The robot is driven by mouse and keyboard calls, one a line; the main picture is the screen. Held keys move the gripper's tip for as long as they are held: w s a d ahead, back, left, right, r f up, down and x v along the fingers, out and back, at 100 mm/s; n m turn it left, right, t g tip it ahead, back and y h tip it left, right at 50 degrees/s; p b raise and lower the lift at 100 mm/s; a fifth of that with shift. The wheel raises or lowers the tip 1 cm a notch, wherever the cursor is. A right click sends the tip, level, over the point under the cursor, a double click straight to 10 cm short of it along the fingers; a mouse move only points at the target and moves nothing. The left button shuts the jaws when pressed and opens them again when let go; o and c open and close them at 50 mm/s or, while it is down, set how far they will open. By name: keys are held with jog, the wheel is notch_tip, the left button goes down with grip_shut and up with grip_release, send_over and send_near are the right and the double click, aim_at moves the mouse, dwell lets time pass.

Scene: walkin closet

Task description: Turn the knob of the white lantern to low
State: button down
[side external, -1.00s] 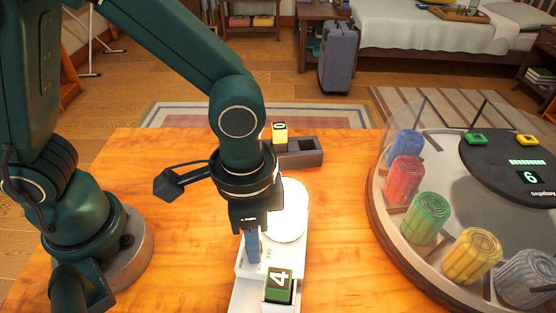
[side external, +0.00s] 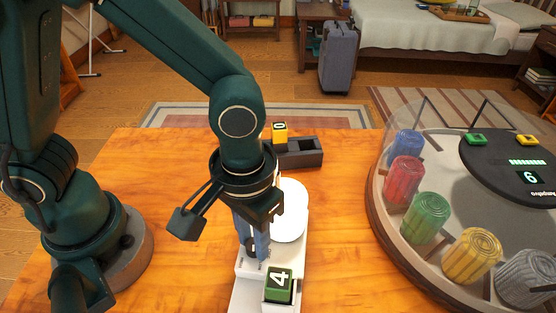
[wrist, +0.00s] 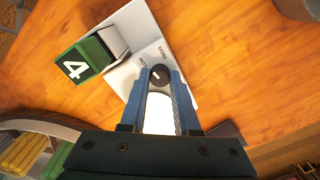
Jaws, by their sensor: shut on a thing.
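The white lantern (side external: 290,214) stands on the wooden table below my gripper, with its flat white base reaching toward the front. Its dark round knob (wrist: 160,76) carries a light pointer mark. The knob sits between the blue fingertips of my gripper (wrist: 161,84), which are shut on it. In the side view my gripper (side external: 252,246) points straight down at the lantern base, and the fingers partly hide the knob.
A green block marked 4 (side external: 279,285) sits on the front of the white base. A dark tray (side external: 305,154) with a yellow block marked 0 (side external: 280,132) is behind. A round board with coloured ribbed cylinders (side external: 426,218) fills the right.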

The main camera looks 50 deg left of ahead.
jog(key=shift+n, duration=1.7)
jog(key=c, duration=0.6)
grip_release()
jog(key=shift+r, duration=2.6)
